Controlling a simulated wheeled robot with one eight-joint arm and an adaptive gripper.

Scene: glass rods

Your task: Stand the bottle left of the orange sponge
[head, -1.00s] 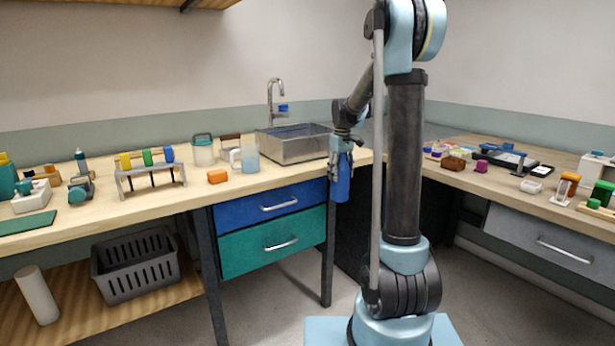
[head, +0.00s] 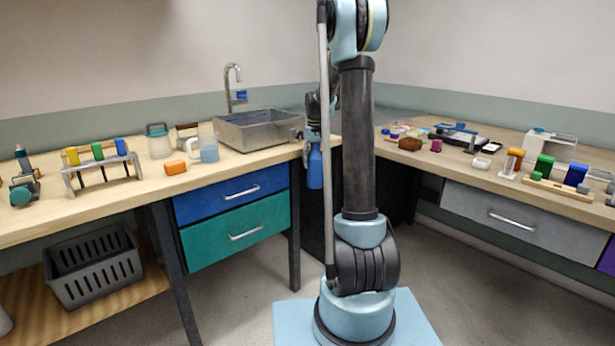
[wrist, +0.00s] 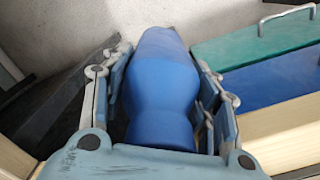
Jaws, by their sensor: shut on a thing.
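The blue bottle (head: 315,168) hangs in my gripper (head: 313,140), in front of the counter corner and to the right of the drawers. In the wrist view the bottle (wrist: 162,90) lies between both fingers of my gripper (wrist: 158,75), which are shut on it. The orange sponge (head: 176,167) lies on the left counter near its front edge, well to the left of my gripper. Part of my gripper is hidden behind my arm in the head view.
A rack with coloured blocks (head: 101,163) stands left of the sponge, with bare counter between them. A pale blue jug (head: 208,150) is right of the sponge, and a lidded jar (head: 158,142) stands behind it. The sink (head: 255,131) is farther right.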

